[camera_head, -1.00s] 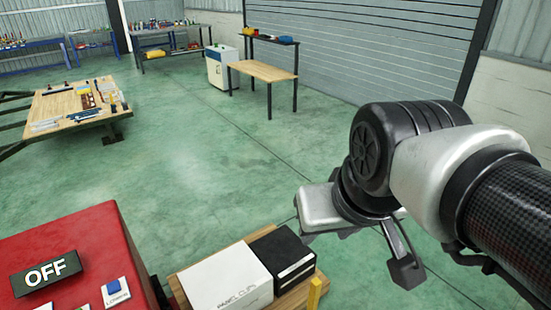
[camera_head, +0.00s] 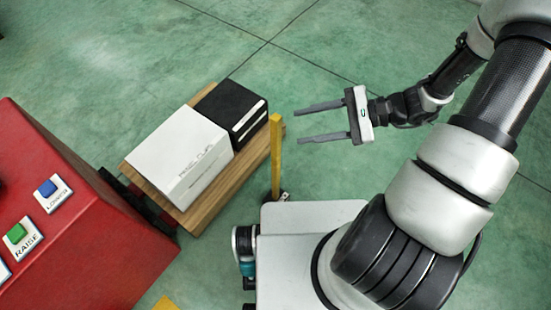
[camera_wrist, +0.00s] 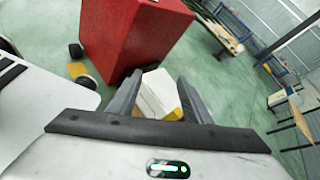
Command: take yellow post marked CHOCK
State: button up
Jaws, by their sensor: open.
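A slim yellow post (camera_head: 276,155) stands upright at the right edge of a wooden board in the head view; no CHOCK marking is readable on it. My gripper (camera_head: 298,126) is open and empty, its two fingers pointing left towards the post's upper part. The fingertips appear a little right of the post, apart from it. In the wrist view my gripper (camera_wrist: 160,76) shows its two fingers spread. A small yellow patch (camera_wrist: 173,115) lies between them, likely the post, with its lower part hidden.
The wooden board (camera_head: 245,178) carries a white box (camera_head: 180,155) and a black box (camera_head: 230,112), close behind the post. A red cabinet (camera_head: 85,225) with buttons stands at left. Green floor around my gripper is clear.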

jog(key=w+d+f+m+t+b, duration=0.1)
jog(key=w+f+m+t+b, duration=0.1)
jog(key=f+m+t, duration=0.4)
jog(key=w+d+f+m+t+b, duration=0.25)
jog(key=f+m+t, duration=0.2)
jog(key=f, duration=0.45)
jog(key=w+a+m+b, duration=0.1)
jog(key=w+a, duration=0.9)
jog(key=a, duration=0.4)
jog(key=shift+w+y, duration=0.3)
jog(key=shift+w, duration=0.05)
jog(key=shift+g, duration=0.25)
grip_shut()
